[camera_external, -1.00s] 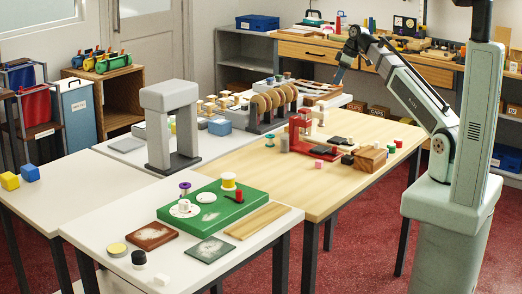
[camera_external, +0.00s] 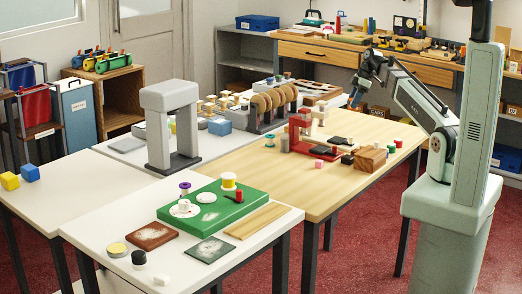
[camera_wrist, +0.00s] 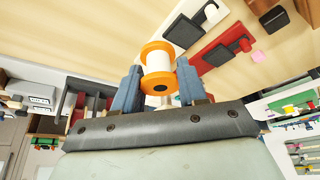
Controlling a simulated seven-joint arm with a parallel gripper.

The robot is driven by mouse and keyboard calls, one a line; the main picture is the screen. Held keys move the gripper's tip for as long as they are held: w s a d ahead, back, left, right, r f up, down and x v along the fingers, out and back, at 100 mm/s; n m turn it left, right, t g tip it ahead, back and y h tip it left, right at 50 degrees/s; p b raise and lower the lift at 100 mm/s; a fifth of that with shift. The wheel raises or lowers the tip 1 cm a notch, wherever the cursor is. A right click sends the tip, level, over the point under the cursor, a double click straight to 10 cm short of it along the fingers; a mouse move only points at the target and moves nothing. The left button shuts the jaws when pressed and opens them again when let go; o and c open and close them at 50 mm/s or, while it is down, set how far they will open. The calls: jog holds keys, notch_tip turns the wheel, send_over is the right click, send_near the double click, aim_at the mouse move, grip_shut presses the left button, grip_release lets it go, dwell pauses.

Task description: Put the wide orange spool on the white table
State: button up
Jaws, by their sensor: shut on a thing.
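The orange spool (camera_wrist: 158,65) has wide orange flanges and a pale, thread-wound middle. In the wrist view it sits between the two blue fingers of my gripper (camera_wrist: 159,76), which is shut on it. In the external view my gripper (camera_external: 355,98) hangs above the far right part of the wooden-topped table; the spool is too small to make out there. A white table (camera_external: 105,225) stands at the front with a green board (camera_external: 222,206) on it. Another white-topped table (camera_external: 75,185) stands at the left.
A grey arch (camera_external: 169,95) rises behind the front table. The wooden-topped table (camera_external: 235,165) carries a red stand (camera_external: 300,140), a wooden block (camera_external: 370,159) and small pieces. A yellow-topped spool (camera_external: 228,181) and a purple spool (camera_external: 185,188) are at the green board. The left white top is mostly clear.

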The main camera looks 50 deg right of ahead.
jog(key=shift+f, duration=6.7)
jog(key=o, duration=1)
jog(key=shift+f, duration=0.1)
jog(key=v, duration=1.1)
jog(key=shift+r, duration=0.25)
jog(key=shift+o, duration=0.6)
jog(key=shift+s+d+r, duration=0.15)
jog(key=shift+r, duration=0.2)
